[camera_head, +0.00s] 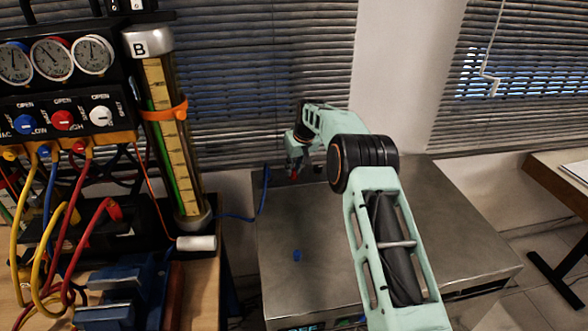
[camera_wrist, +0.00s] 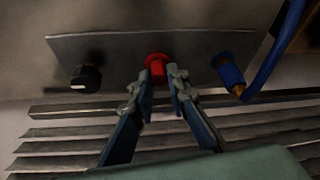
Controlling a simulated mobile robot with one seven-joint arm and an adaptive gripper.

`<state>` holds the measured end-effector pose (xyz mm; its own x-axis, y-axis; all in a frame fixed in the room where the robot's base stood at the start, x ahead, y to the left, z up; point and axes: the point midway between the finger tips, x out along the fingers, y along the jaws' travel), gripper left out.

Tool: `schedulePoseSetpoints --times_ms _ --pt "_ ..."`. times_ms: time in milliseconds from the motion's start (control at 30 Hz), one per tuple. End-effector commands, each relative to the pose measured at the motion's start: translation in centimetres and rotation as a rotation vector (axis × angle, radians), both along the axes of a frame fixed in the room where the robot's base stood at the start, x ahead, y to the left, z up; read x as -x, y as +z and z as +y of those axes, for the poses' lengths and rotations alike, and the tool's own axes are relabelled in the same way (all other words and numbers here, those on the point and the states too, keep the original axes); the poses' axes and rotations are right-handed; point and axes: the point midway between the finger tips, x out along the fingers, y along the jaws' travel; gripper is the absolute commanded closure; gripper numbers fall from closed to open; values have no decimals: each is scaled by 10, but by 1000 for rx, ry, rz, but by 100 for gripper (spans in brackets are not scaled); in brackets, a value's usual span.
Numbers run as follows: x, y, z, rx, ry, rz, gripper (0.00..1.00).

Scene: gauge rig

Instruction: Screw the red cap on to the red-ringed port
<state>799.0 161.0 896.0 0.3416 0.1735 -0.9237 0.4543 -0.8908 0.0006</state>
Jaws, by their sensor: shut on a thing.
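My gripper (camera_wrist: 161,80) has its two fingertips closed on either side of a red cap (camera_wrist: 157,64) in the wrist view. The cap lies against or just in front of a grey metal panel (camera_wrist: 120,50). I cannot make out the red-ringed port apart from the cap, so I cannot tell whether they touch. In the head view my gripper (camera_head: 295,165) is at the far left part of the metal bench top, with a little red showing at its tips. My arm hides part of the bench.
A blue fitting with a brass tip (camera_wrist: 230,76) and a blue hose (camera_wrist: 275,50) are right of the cap; a black knob (camera_wrist: 86,78) is left. A small blue cap (camera_head: 297,256) stands on the metal bench top (camera_head: 450,240). A gauge manifold (camera_head: 60,85) stands left.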

Motion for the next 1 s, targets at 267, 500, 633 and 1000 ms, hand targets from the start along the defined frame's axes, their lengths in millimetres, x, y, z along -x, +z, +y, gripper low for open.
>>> schedulePoseSetpoints --times_ms 267,500,633,1000 --pt "5 -5 6 0 -76 16 100" --pt "5 -5 4 0 -191 16 100" --pt "5 -5 4 -1 -192 16 100" --pt "2 -2 2 0 -193 7 74"
